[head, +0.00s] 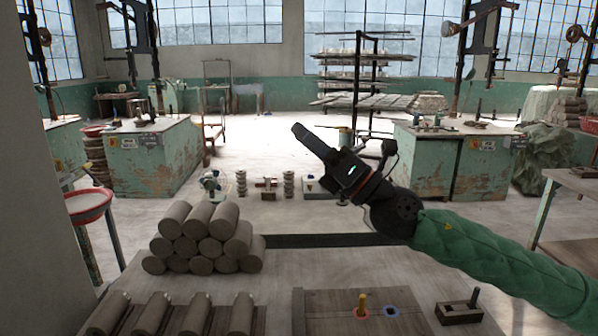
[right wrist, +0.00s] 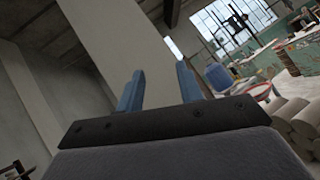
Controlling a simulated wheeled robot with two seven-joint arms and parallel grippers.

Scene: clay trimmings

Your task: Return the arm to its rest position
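My right arm, in a green sleeve, comes in from the right in the head view. Its gripper (head: 312,141) is raised in the air above the far part of the bench, pointing up and to the left. In the right wrist view the two blue fingers of this gripper (right wrist: 158,90) stand apart with nothing between them, so it is open and empty. It touches nothing that I can see. My left gripper and left arm do not show in either view.
Stacked clay cylinders (head: 203,240) lie on the wooden bench (head: 285,262) at left, with several more in front. A board (head: 335,318) with a yellow peg and coloured rings and a dark holder (head: 459,312) stand at right. A red basin (head: 88,206) is far left.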

